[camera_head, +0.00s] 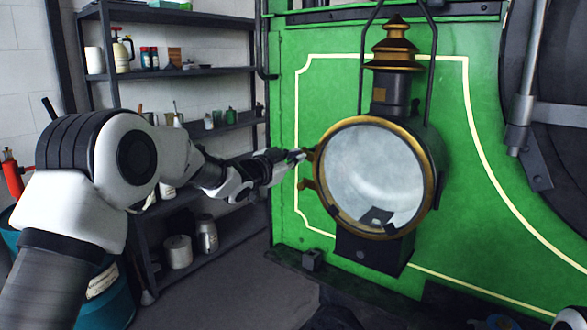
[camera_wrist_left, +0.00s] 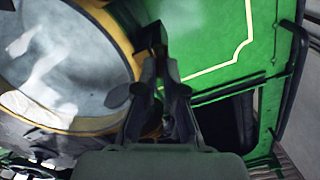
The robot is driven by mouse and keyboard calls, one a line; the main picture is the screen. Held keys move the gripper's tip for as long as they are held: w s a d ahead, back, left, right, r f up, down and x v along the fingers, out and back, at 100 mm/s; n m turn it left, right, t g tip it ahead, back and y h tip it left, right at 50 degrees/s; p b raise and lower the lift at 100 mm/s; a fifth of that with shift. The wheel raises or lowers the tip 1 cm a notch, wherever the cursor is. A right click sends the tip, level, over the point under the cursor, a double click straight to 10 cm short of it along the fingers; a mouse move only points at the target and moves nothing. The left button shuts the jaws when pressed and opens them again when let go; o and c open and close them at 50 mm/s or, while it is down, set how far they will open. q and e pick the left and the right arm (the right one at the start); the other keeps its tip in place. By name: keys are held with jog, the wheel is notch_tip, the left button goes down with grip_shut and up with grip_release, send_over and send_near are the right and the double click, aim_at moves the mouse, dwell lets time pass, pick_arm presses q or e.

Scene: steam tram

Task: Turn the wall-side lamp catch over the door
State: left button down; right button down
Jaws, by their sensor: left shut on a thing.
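A large lamp with a round glass door (camera_head: 372,178) in a brass rim stands against the green panel. The door is closed against the lamp body as far as I can see. In the left wrist view the closed fingers (camera_wrist_left: 160,65) meet a dark piece (camera_wrist_left: 151,37) at the rim's edge. My right gripper is not in view.
A dark shelf unit (camera_head: 165,77) with jars, tins and bottles stands at the left. The green panel (camera_head: 470,215) lies close behind the lamp. A big dark round part (camera_head: 560,90) with a grey rod is at the right.

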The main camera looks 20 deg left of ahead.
pick_arm(q)
jog(key=shift+d+m+b, duration=0.1)
jog(key=shift+m+b, duration=4.95)
jog(key=shift+m, duration=0.95)
jog(key=shift+r, duration=0.1)
jog(key=c, duration=1.4)
grip_release()
jog(key=shift+o, duration=0.6)
jog(key=shift+w+f, duration=0.1)
jog(key=shift+f, duration=0.15)
